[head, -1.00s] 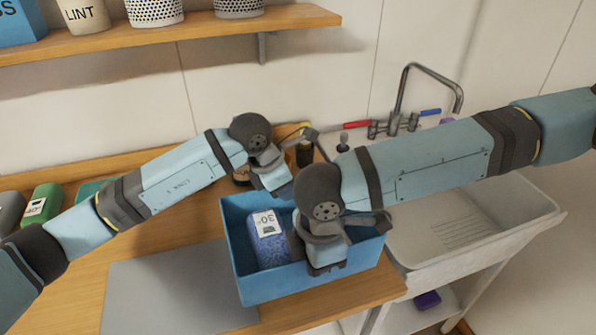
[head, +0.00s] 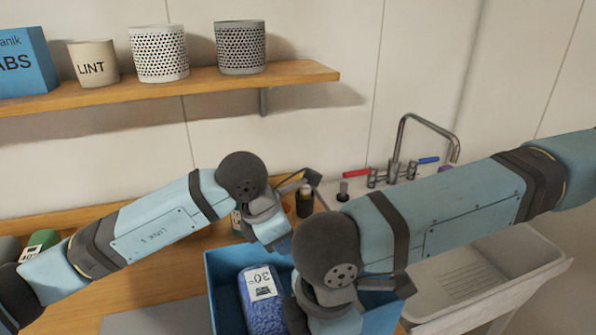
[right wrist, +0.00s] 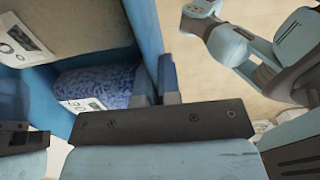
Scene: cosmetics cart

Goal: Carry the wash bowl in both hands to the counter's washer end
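The wash bowl (head: 225,285) is a blue open tub at the bottom centre of the head view, cut off by the lower edge. A blue speckled pack (head: 263,310) with a "30°" label lies in it. My left gripper (head: 278,242) is at its far rim, its fingertips mostly hidden. My right gripper (head: 328,318) is at the near right side and covers part of the bowl. In the right wrist view, the fingers of my right gripper (right wrist: 156,85) close on the blue bowl wall (right wrist: 147,40), with the pack (right wrist: 95,88) beside them.
A white sink (head: 475,280) with a tap (head: 400,150) is to the right. A dark bottle (head: 305,203) stands behind the bowl. A wooden shelf (head: 200,88) with pots is above. The wooden counter (head: 165,275) shows to the left, with a grey mat (head: 150,322) in front.

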